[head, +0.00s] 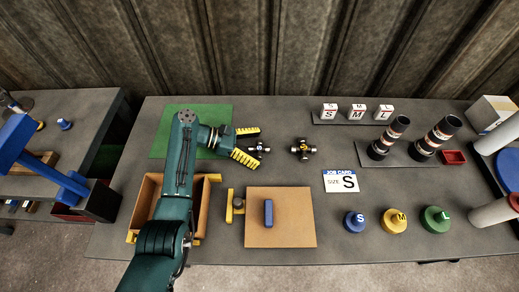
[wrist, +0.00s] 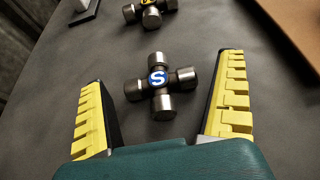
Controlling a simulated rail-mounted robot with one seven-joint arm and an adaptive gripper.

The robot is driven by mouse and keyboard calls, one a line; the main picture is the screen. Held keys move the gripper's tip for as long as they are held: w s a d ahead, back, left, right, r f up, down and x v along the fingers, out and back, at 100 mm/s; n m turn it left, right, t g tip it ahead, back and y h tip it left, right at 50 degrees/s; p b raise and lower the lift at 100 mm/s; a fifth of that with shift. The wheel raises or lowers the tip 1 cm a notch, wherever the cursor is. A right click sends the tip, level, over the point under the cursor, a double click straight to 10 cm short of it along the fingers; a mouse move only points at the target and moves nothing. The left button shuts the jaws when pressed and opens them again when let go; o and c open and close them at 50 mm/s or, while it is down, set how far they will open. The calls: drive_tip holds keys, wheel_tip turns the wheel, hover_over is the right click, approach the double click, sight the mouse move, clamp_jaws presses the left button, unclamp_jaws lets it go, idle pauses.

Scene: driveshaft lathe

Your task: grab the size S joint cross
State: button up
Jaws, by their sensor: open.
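The size S joint cross (wrist: 157,79) is a dark cross with bright metal caps and a blue disc lettered S. It lies flat on the grey table, and in the head view (head: 260,149) it sits just right of my gripper. My gripper (head: 251,145) is open with yellow ridged fingers. In the wrist view my gripper (wrist: 164,110) has one finger on each side of the cross, with gaps on both sides. A second joint cross (head: 303,149) with a yellow centre lies further right. It shows partly at the top of the wrist view (wrist: 150,10).
A green mat (head: 163,135) lies under my arm. An orange bin (head: 149,190) and a tan board (head: 290,225) with a blue block are nearer. A job card (head: 341,182) reads size S. Lettered S, M and L pieces, dark cylinders and a red tray (head: 454,157) stand right.

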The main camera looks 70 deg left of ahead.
drive_tip(key=shift+w, duration=0.25)
drive_tip(key=shift+s, duration=0.1)
drive_tip(key=shift+c, duration=0.6)
drive_tip(key=c, duration=1.1)
drive_tip(key=shift+c, duration=0.2)
